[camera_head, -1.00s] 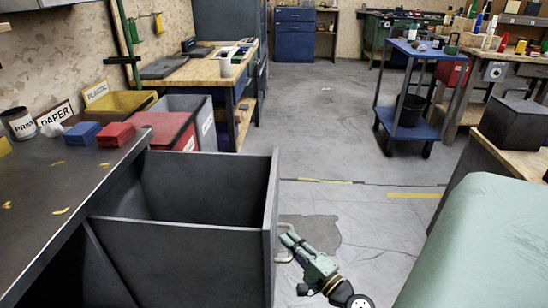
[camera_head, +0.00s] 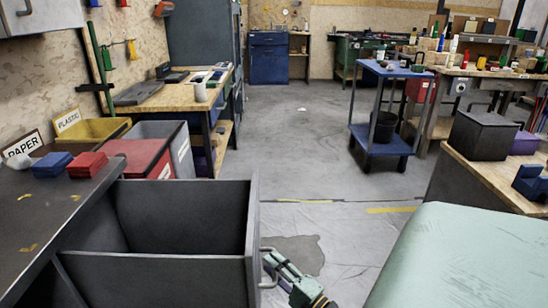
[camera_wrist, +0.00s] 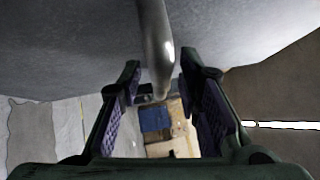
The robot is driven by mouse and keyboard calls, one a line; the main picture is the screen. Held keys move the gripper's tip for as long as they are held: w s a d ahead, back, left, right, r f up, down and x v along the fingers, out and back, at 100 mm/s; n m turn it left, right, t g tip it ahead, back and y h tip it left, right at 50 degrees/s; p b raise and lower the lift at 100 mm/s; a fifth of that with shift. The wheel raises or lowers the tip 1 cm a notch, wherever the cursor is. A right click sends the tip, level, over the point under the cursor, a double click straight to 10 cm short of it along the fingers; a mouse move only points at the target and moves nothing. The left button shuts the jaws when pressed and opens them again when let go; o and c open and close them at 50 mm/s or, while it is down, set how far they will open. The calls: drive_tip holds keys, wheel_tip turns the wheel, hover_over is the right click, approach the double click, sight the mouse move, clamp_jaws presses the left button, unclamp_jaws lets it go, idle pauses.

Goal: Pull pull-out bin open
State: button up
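The pull-out bin (camera_head: 160,278) is a dark grey open-topped box standing well out from under the counter at the lower left. Its inside looks empty. A metal bar handle (camera_head: 267,268) is on its right-hand front panel (camera_head: 252,225). My gripper (camera_head: 275,262) is at this handle, its rear cut off by the picture's lower edge. In the wrist view, the fingers of my gripper (camera_wrist: 160,66) stand apart on either side of the handle (camera_wrist: 157,45), with gaps visible. The grey panel fills the top of that view.
The dark counter (camera_head: 40,215) holds blue and red blocks. Red, grey and yellow bins (camera_head: 95,130) stand behind it. A pale green surface (camera_head: 460,265) is at the lower right. A blue cart (camera_head: 385,148) stands farther back. Open floor (camera_head: 300,170) lies between.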

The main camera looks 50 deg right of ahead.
drive_tip(key=s+a+f, duration=0.1)
drive_tip(key=s, duration=1)
drive_tip(key=shift+s+a+f, duration=0.3)
drive_tip(key=shift+s, duration=0.1)
